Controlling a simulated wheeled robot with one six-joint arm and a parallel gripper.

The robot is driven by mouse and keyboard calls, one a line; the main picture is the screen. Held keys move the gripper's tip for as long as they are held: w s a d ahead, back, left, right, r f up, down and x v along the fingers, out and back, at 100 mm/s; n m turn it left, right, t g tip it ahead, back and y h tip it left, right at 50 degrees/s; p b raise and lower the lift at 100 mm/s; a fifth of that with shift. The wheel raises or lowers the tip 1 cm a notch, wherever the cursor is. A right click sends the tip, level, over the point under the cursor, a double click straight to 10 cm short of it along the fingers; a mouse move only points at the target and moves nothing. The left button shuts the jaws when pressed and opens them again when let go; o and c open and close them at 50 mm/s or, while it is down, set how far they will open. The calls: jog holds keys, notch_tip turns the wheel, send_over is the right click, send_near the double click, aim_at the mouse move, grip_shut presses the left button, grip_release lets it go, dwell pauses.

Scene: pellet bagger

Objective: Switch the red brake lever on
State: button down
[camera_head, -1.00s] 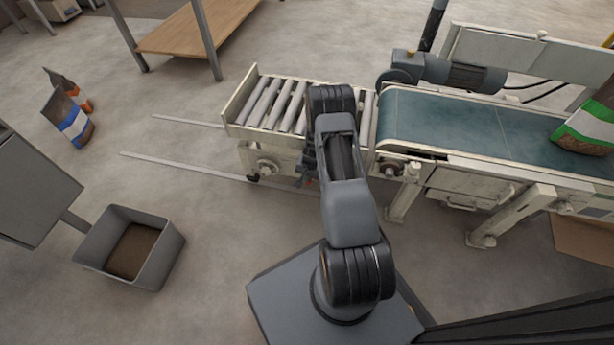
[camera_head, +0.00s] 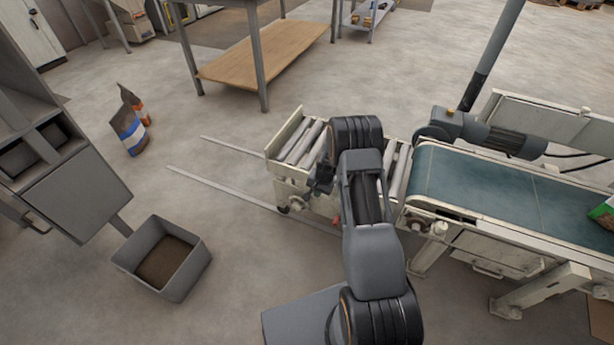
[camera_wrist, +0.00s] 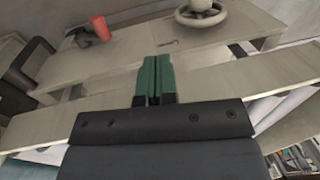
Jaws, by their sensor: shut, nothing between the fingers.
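The red brake lever shows in the wrist view as a red grip (camera_wrist: 101,27) on a dark mount, at the upper left on the pale frame of the roller cart. In the head view it is a small red spot (camera_head: 336,220) under the cart's edge, beside my arm. My gripper (camera_wrist: 155,80) has its green fingers shut together and empty. It is in front of the pale frame, to the right of and below the red grip in the wrist view, apart from it. In the head view my arm hides part of the cart.
The roller cart (camera_head: 284,172) stands against the blue-green belt conveyor (camera_head: 470,185). A pale handwheel (camera_wrist: 200,12) is right of the lever. Floor between bin and cart is open, crossed by rails (camera_head: 235,195).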

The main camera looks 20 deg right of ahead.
jog(key=w+a+r+p, duration=0.1)
jog(key=w+a+r, duration=0.2)
jog(key=r, duration=0.2)
jog(key=shift+w+a, duration=0.15)
jog(key=shift+a, duration=0.05)
dwell(0.5)
jog(key=s+a+r+n+p, duration=0.1)
jog(key=s+r+p, duration=0.3)
jog(key=r, duration=0.8)
jog(key=s+a+r+n+t+p, duration=0.15)
jog(key=r+p, duration=0.45)
jog(key=r, duration=0.6)
jog(key=s+a+r+n+g+p, duration=0.1)
jog(key=s+a+r+n+p, duration=0.3)
jog(key=r, duration=0.8)
jog(key=s+r+n+t+h+p, duration=0.1)
jog(key=s+r+n+t+p, duration=0.1)
jog(key=s+r+p, duration=1.2)
jog(key=s+v, duration=0.2)
jog(key=v, duration=0.7)
jog(key=shift+f, duration=0.35)
jog(key=shift+a, duration=0.15)
